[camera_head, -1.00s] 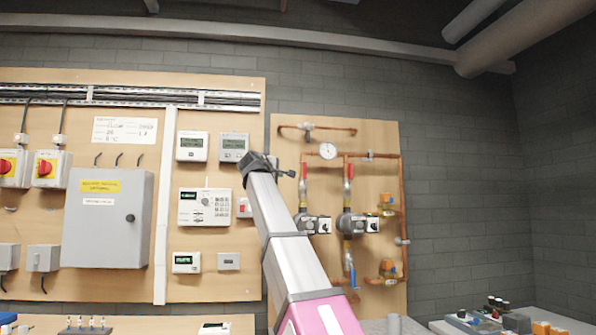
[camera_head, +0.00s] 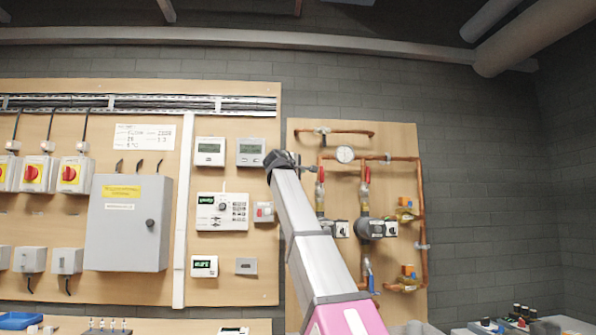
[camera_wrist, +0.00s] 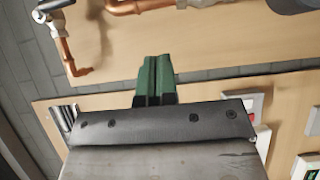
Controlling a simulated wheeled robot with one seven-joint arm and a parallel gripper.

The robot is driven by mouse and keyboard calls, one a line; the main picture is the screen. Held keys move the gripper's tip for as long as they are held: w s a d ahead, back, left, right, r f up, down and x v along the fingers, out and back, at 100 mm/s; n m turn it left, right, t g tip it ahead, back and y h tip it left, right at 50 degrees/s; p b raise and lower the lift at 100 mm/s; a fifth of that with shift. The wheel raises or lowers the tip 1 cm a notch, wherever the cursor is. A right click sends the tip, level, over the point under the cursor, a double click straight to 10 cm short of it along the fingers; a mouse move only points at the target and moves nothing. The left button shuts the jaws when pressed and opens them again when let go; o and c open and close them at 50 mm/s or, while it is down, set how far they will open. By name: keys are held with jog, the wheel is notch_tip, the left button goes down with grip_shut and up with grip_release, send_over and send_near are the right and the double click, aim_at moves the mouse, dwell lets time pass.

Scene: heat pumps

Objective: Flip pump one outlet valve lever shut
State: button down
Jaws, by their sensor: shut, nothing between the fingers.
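Two pumps hang on the pipe board, a left pump (camera_head: 338,229) partly behind my arm and a right pump (camera_head: 372,228). A red lever (camera_head: 321,174) stands upright on the pipe above the left pump, and another red lever (camera_head: 367,174) above the right one. A blue lever (camera_head: 367,266) hangs below the right pump. I cannot tell which pump is number one. My gripper (camera_head: 309,168) is shut and empty, just left of the left red lever in the picture; contact cannot be told. Its green fingers (camera_wrist: 154,68) show together in the wrist view.
Copper pipes (camera_head: 421,205) and a gauge (camera_head: 345,154) are on the wooden board. Control panels (camera_head: 222,211) and a grey cabinet (camera_head: 128,222) fill the left board. A bench (camera_head: 160,326) lies below. The brick wall on the right is bare.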

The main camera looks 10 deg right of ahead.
aim_at(321, 179)
jog(key=w+d, duration=0.5)
jog(key=d, duration=0.2)
jog(key=shift+w, duration=0.15)
dwell(0.3)
jog(key=shift+d+r+m, duration=0.1)
jog(key=shift+d+m, duration=0.05)
jog(key=shift+m, duration=0.15)
